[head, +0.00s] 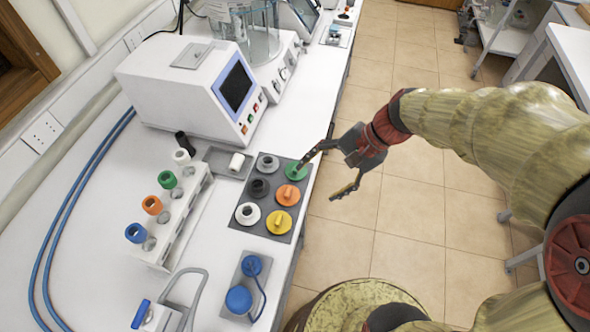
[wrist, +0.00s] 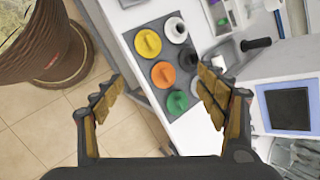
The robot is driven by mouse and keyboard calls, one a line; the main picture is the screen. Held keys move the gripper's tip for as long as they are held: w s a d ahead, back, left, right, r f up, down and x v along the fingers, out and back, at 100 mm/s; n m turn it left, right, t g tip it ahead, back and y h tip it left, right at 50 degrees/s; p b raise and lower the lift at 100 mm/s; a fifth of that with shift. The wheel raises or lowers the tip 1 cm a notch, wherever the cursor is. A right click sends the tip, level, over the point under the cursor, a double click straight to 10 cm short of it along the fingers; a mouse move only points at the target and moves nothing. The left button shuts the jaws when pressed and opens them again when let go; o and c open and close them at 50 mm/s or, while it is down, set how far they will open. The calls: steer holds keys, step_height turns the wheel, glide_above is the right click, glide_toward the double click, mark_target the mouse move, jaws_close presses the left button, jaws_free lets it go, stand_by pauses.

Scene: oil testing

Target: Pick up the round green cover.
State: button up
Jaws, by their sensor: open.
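The round green cover (head: 296,172) with a raised grip sits in the far right spot of a dark grey tray (head: 240,222) on the white bench. It also shows in the wrist view (wrist: 177,102), between the fingers and farther off. My gripper (head: 318,182) is open and empty, just right of the tray at the bench edge. In the head view one fingertip overlaps the edge of the green cover; I cannot tell the height between them. In the wrist view my gripper (wrist: 162,84) has its fingers spread wide, with nothing between the tips.
Orange (head: 288,195), yellow (head: 279,222), white (head: 248,213), black (head: 259,188) and grey (head: 268,162) covers share the tray. A rack (head: 180,215) with coloured caps stands left. A white instrument (head: 190,90) stands behind.

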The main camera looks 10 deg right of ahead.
steer(key=w+f+m+y, duration=0.2)
steer(key=w+f+m, duration=0.1)
steer(key=w, duration=0.1)
steer(key=w+f+m+t+y, duration=0.1)
steer(key=w+f+m+y, duration=0.1)
steer(key=w+f+m, duration=0.1)
steer(key=shift+w+a+f+m+p, duration=0.2)
steer(key=shift+w+f+m+p, duration=0.25)
steer(key=shift+f, duration=0.2)
steer(key=m+t+y, duration=0.2)
steer(key=m+t, duration=0.1)
steer(key=m, duration=0.4)
glide_toward(296, 170)
steer(key=w+a+f, duration=0.1)
steer(key=w+a, duration=0.1)
steer(key=x, duration=0.7)
steer(key=shift+w+a+f+b, duration=0.2)
steer(key=shift+f+b, duration=0.05)
steer(key=shift+b, duration=0.15)
steer(key=shift+c, duration=1)
steer(key=c, duration=1.4)
